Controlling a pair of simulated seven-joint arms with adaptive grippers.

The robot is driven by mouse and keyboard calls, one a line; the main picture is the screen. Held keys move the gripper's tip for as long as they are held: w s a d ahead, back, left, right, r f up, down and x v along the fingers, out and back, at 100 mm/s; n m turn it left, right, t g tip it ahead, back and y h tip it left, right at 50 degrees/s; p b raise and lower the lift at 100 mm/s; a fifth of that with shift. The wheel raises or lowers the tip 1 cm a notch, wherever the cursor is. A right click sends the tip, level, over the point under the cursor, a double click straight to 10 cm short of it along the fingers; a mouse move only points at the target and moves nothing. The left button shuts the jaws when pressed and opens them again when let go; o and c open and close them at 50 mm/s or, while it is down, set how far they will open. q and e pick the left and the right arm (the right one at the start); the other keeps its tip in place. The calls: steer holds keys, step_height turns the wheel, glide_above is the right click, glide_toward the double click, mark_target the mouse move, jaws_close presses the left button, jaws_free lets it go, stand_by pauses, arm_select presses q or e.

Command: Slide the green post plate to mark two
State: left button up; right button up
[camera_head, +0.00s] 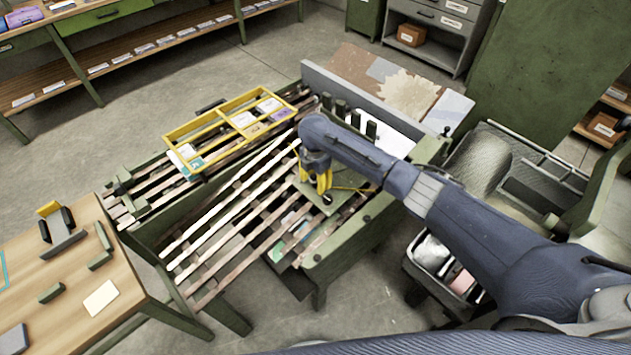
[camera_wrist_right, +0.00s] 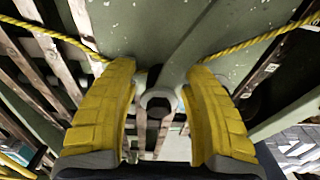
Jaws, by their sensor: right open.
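The green post plate (camera_head: 345,178) lies on the slatted bench on its right side, partly covered by my right arm. It also fills the upper part of the wrist view (camera_wrist_right: 195,45), with a dark round post (camera_wrist_right: 158,100) standing out from it. A yellow rope (camera_wrist_right: 250,45) runs off to both sides. My right gripper (camera_head: 318,185) is over the plate with yellow fingers pointing down. In the wrist view its fingers (camera_wrist_right: 160,115) are open, one on each side of the post, with gaps between. I cannot make out mark two. My left gripper is not in view.
A yellow divided frame (camera_head: 205,122) sits on the bench's far left part. Pale slats (camera_head: 230,200) cross the bench. A wooden table (camera_head: 120,265) with small tools stands at lower left. A grey bin (camera_head: 440,275) is at right, and a green cabinet (camera_head: 550,70) stands behind.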

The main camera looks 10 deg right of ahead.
step_height(320, 180, up, 12)
stand_by(0.8)
steer(key=shift+f, duration=0.1)
